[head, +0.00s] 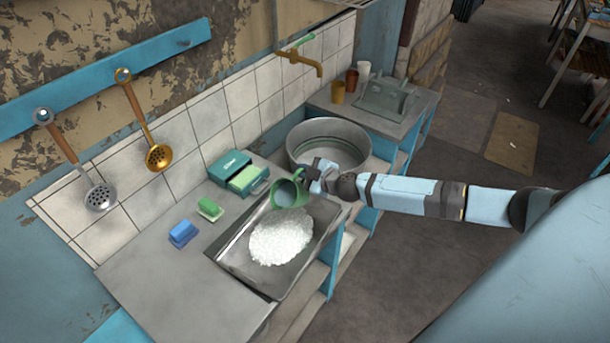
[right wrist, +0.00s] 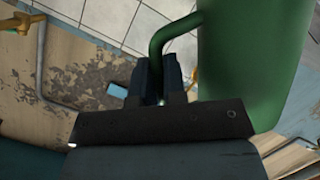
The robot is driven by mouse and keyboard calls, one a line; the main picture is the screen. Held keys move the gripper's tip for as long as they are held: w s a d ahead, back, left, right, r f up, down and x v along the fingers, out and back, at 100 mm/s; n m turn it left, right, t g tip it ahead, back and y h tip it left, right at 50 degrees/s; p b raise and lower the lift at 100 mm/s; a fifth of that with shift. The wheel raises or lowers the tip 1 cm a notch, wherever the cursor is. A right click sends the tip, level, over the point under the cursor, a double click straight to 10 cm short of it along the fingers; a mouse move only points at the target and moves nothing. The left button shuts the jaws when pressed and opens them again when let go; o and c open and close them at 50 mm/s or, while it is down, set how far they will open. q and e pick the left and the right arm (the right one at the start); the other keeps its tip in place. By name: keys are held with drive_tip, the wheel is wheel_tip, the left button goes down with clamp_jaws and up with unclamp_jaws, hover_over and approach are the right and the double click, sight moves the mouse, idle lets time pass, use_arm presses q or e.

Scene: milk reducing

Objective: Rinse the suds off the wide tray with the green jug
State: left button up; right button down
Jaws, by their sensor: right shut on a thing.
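The green jug (head: 288,191) is over the far end of the wide tray, tilted, with its mouth toward the left and front. My right gripper (head: 308,178) is shut on the jug's handle. In the right wrist view the jug (right wrist: 245,60) fills the upper right, and its handle runs between the fingers of my right gripper (right wrist: 160,85). The wide metal tray (head: 240,277) lies on the counter. A heap of white suds (head: 281,237) covers the middle of the tray. I cannot tell whether water is leaving the jug. My left gripper is not in view.
A large round metal basin (head: 328,140) stands behind the jug. Left of the tray are a green sponge (head: 210,208), a blue sponge (head: 183,233) and a teal box (head: 230,165). A brass tap (head: 303,62) is on the wall. The counter's front left (head: 170,290) is clear.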

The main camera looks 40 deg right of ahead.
drive_tip(key=shift+a+r+n+t+b, duration=0.2)
drive_tip(key=shift+n+t+b, duration=0.15)
drive_tip(key=shift+b, duration=0.3)
drive_tip(key=shift+s+a+r+n+h+b, duration=0.25)
drive_tip(key=shift+n+b, duration=0.3)
drive_tip(key=shift+b, duration=0.55)
drive_tip(key=shift+a+n+t+b, duration=0.2)
drive_tip(key=shift+n+t+b, duration=0.1)
drive_tip(key=shift+b, duration=0.3)
drive_tip(key=shift+s+a+r, duration=0.1)
drive_tip(key=shift+r, duration=0.1)
drive_tip(key=shift+s+a+r+n+h+p, duration=0.1)
drive_tip(key=shift+a+r+n+h+p, duration=0.05)
drive_tip(key=shift+n+h+p, duration=0.2)
drive_tip(key=shift+a, duration=0.15)
drive_tip(key=shift+s, duration=0.1)
